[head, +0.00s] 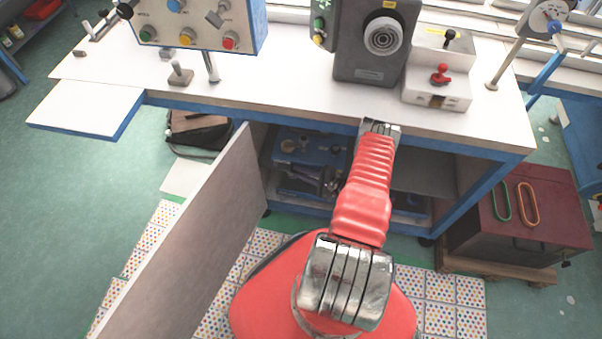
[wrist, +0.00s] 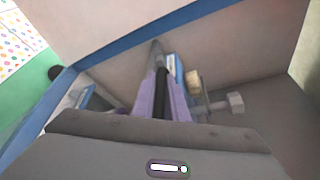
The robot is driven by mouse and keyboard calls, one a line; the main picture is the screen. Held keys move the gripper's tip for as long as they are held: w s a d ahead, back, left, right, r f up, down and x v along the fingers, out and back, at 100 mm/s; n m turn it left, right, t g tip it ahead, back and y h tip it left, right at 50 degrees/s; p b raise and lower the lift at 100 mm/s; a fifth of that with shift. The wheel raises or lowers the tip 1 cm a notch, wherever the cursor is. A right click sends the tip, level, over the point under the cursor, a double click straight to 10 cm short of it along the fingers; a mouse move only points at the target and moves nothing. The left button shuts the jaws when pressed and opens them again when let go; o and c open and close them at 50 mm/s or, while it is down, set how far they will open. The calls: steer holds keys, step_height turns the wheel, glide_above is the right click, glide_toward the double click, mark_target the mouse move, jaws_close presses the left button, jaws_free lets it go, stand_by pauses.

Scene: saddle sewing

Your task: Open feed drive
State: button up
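No part is marked as the feed drive, and I cannot tell which one it is. A blue unit (wrist: 176,68) shows in the wrist view, with a beige knob (wrist: 193,80) and a grey T-shaped handle (wrist: 236,102) beside it. The head view shows blue equipment with small knobs (head: 316,151) inside the open cabinet under the bench. My gripper (wrist: 160,82) appears as narrow pale purple and dark pieces above the grey wrist housing; whether it is open or touching anything is unclear. In the head view, my red arm reaches to the bench front and its gripper is hidden.
The cabinet door (head: 190,235) stands open at the left, beside my arm. The white bench top (head: 290,85) carries a control panel (head: 200,22) and a dark machine (head: 372,45). A maroon box (head: 520,212) stands on a pallet at the right. Green floor (head: 90,190) is clear at the left.

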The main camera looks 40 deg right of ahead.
jaws_close()
steer(key=shift+s+a+f, duration=0.1)
